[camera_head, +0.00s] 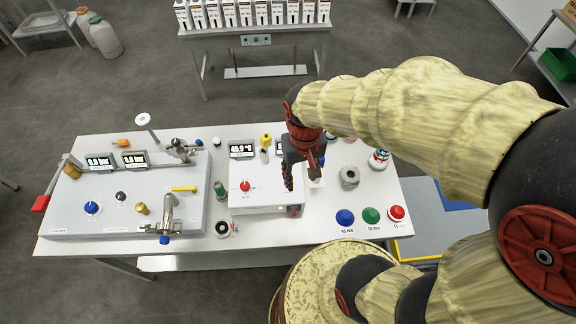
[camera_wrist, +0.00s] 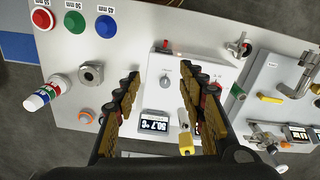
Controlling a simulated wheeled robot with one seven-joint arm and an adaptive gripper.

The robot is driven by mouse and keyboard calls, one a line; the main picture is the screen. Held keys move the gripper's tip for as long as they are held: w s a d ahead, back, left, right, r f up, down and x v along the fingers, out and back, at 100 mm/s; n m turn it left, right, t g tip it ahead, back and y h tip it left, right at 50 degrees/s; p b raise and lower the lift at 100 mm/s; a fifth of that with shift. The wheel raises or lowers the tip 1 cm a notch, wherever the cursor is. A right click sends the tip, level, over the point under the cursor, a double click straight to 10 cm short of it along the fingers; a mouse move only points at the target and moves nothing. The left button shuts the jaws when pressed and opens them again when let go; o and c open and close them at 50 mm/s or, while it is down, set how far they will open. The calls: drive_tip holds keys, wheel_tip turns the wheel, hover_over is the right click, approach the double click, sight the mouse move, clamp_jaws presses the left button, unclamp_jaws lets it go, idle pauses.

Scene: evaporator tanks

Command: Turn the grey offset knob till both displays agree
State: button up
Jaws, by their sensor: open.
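A white control box (camera_head: 262,205) stands mid-table. Its left display (camera_head: 241,149) reads about 48.9 °C. The other display is largely hidden behind my gripper in the head view; a display (camera_wrist: 157,121) reads 50.7 °C in the wrist view. The grey offset knob (camera_wrist: 165,81) shows on the box face between my fingers in the wrist view; in the head view my gripper covers it. A red knob (camera_head: 245,186) sits on the box's left side. My gripper (camera_head: 302,178) is open and empty above the right part of the box. I cannot tell its exact height.
A yellow-topped item (camera_head: 265,141) stands behind the box. A metal nut-like part (camera_head: 349,177) and blue (camera_head: 345,217), green (camera_head: 371,215) and red (camera_head: 396,213) caps lie to the right. A panel with valves (camera_head: 120,200) fills the table's left.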

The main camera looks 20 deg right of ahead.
drive_tip(key=w+f+m+p, duration=0.2)
drive_tip(key=w+f+m, duration=0.1)
drive_tip(key=w+f, duration=0.1)
drive_tip(key=w+f+m+p, duration=0.2)
drive_tip(key=w+f+m, duration=0.1)
drive_tip(key=w+f, duration=0.1)
drive_tip(key=shift+w+f+m+p, duration=0.3)
drive_tip(key=shift+f+m, duration=0.1)
drive_tip(key=shift+f, duration=0.15)
drive_tip(key=shift+w+m, duration=0.1)
drive_tip(key=shift+m, duration=0.4)
drive_tip(key=shift+f, duration=3.85)
drive_tip(key=shift+w, duration=0.1)
drive_tip(key=c, duration=0.3)
clamp_jaws()
